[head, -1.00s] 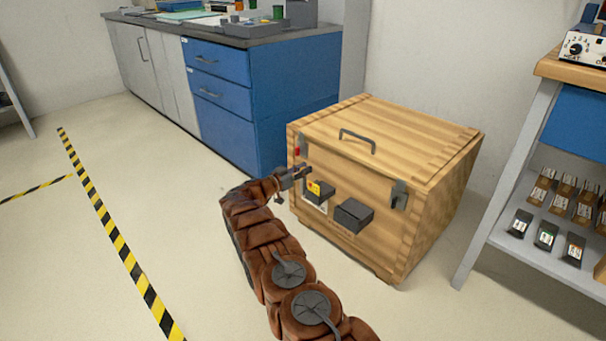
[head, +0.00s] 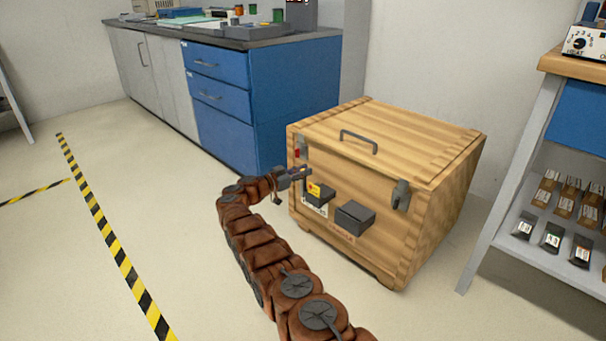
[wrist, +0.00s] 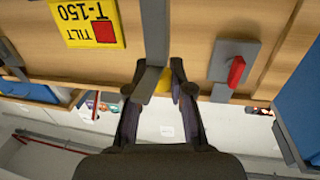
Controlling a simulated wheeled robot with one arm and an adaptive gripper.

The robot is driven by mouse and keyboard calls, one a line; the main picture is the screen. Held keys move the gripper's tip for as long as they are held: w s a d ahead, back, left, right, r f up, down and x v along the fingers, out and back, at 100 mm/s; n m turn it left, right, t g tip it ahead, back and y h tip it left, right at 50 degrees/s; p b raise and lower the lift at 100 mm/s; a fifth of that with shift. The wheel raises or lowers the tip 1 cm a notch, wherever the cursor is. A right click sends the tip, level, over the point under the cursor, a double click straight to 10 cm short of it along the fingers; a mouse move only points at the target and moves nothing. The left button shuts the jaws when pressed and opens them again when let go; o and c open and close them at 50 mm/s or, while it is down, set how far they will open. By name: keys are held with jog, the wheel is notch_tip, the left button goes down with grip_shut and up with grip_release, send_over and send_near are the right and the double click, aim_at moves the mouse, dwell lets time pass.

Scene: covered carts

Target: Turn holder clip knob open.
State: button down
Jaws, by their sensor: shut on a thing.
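The wooden crate (head: 440,190) stands on the floor right of centre in the head view. My gripper (head: 303,172) is at the front between latch and holder. The yellow label (wrist: 87,24) and red tab (wrist: 236,70) lie either side.
A second dark box (head: 354,217) and another latch (head: 400,195) are on the crate front, right of the holder. A blue cabinet (head: 295,100) stands behind left. A grey shelf rack (head: 500,200) stands at right. The floor at left is open, with striped tape.

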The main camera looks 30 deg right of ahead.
jog(key=shift+d+r, duration=0.1)
jog(key=shift+r, duration=0.1)
dwell(0.3)
jog(key=c, duration=1)
grip_release()
jog(key=shift+f, duration=0.1)
jog(key=shift+a+f, duration=0.1)
jog(key=shift+a, duration=0.65)
jog(key=a, duration=1)
jog(key=shift+s+a, duration=0.25)
jog(key=shift+a, duration=0.05)
